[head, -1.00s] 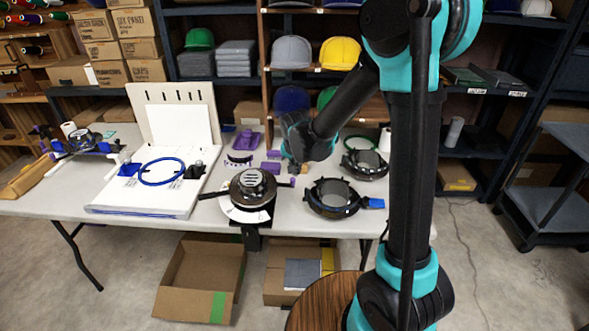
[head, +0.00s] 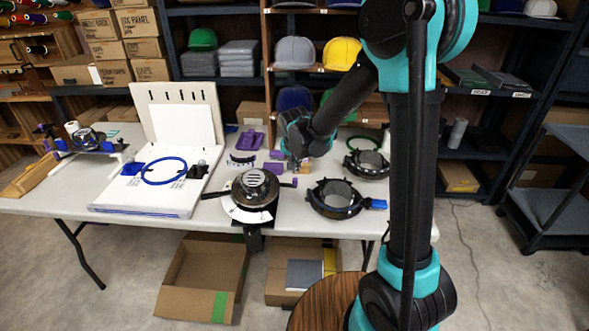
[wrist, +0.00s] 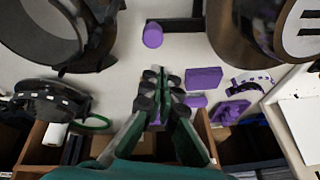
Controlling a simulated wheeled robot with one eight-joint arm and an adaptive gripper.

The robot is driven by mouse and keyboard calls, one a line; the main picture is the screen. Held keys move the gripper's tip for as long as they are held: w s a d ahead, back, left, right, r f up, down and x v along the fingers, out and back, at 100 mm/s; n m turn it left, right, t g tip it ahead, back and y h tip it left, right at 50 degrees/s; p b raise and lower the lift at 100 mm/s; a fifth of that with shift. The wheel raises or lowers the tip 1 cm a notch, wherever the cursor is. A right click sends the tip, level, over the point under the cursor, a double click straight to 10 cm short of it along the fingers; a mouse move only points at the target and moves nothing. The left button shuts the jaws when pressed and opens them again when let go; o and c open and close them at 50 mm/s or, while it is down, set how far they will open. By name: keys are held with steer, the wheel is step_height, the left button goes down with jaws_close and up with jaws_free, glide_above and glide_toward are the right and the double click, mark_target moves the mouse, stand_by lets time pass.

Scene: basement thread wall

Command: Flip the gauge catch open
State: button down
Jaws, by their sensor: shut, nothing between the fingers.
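No part is clearly recognisable as the gauge catch. A domed device (head: 255,192) with a slotted top stands near the table's front edge. A dark bar from its right side ends in a purple knob (head: 294,183); the knob also shows in the wrist view (wrist: 152,36). A black ring clamp (head: 335,198) with a blue tab (head: 375,204) stands to its right. My gripper (head: 294,162) is over the table behind the knob, near small purple blocks (head: 272,168). In the wrist view my gripper (wrist: 156,82) is shut and empty, apart from the knob. Its tips are unclear in the head view.
A white board stand (head: 140,195) with a blue hoop (head: 163,170) is at left. A second ring clamp (head: 367,164) and a green hoop (head: 362,143) are at right. Cardboard boxes (head: 200,278) lie below the table's front edge. Shelves stand behind.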

step_height(320, 180, up, 10)
steer(key=d, duration=0.1)
steer(key=shift+s, duration=0.35)
steer(key=shift+d, duration=0.15)
steer(key=s+d+f+n, duration=0.2)
steer(key=s+d+f, duration=0.3)
steer(key=s+d, duration=0.5)
steer(key=s+d+f+n, duration=0.1)
steer(key=s+d+f, duration=0.4)
steer(key=s+d, duration=0.5)
steer(key=s, duration=0.3)
steer(key=shift+s+d+f+n, duration=0.2)
steer(key=shift+s+d+n, duration=0.05)
steer(key=shift+s+n, duration=0.15)
steer(key=shift+w, duration=0.1)
